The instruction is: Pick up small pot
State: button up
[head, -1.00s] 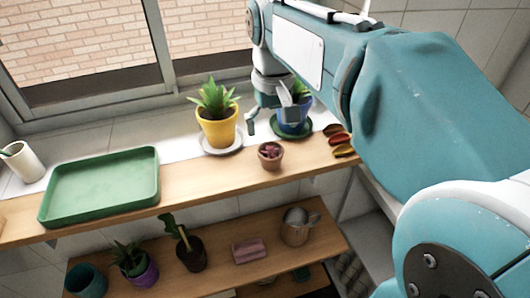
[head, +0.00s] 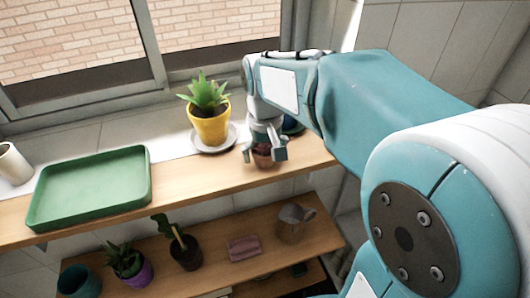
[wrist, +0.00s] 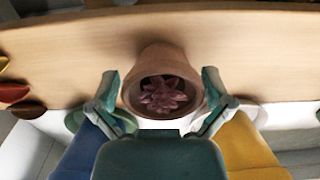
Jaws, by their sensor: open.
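The small pot (wrist: 160,62) is terracotta brown and holds a dark reddish succulent. In the wrist view it stands upright between the two fingers of my gripper (wrist: 160,92), with a finger on each side. In the head view the small pot (head: 263,161) sits near the front edge of the upper wooden shelf, partly hidden by my gripper (head: 265,153). My gripper is open and comes down around the pot. I cannot tell whether the fingers touch it.
A yellow pot (head: 210,128) with a spiky plant stands on a saucer behind and left of my gripper. A blue pot (wrist: 88,152) is also close. A green tray (head: 90,190) lies to the left. A lower shelf (head: 215,262) holds several pots and a metal can.

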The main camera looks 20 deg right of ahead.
jog(key=shift+a, duration=0.2)
jog(key=c, duration=0.9)
jog(key=shift+c, duration=0.2)
